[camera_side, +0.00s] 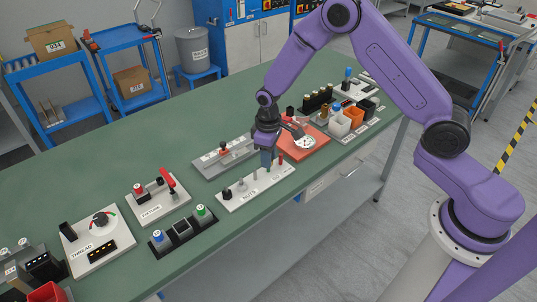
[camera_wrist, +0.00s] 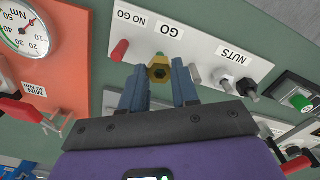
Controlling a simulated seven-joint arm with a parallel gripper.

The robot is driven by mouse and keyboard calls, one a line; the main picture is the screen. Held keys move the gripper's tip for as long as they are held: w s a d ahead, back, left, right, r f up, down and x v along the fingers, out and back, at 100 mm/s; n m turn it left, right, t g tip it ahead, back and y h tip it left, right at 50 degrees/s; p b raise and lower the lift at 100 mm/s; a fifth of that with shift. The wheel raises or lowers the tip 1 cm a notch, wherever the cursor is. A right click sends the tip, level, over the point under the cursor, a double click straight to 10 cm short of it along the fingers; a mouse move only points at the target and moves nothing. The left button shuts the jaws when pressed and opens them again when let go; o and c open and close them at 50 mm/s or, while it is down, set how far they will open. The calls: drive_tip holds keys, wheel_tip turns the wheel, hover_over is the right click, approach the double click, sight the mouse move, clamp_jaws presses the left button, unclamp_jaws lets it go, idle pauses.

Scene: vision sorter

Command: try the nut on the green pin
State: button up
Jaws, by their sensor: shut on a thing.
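A brass hex nut (camera_wrist: 159,73) sits between the fingertips of my gripper (camera_wrist: 157,80), which is shut on it. The nut is in front of the white plate (camera_wrist: 200,52), just below the GO label. The red pin (camera_wrist: 120,50) stands bare by the NO GO label. In the side view my gripper (camera_side: 267,165) points down over the plate (camera_side: 256,190), and the nut is hidden there.
Grey pegs and a black nut (camera_wrist: 246,88) stand by the NUTS label. An orange base with a torque dial (camera_wrist: 24,32) lies beyond the red pin.

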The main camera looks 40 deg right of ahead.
drive_tip(key=shift+f, duration=0.4)
idle(0.4)
idle(1.0)
drive_tip(key=o, duration=1.4)
drive_tip(key=shift+r, duration=4)
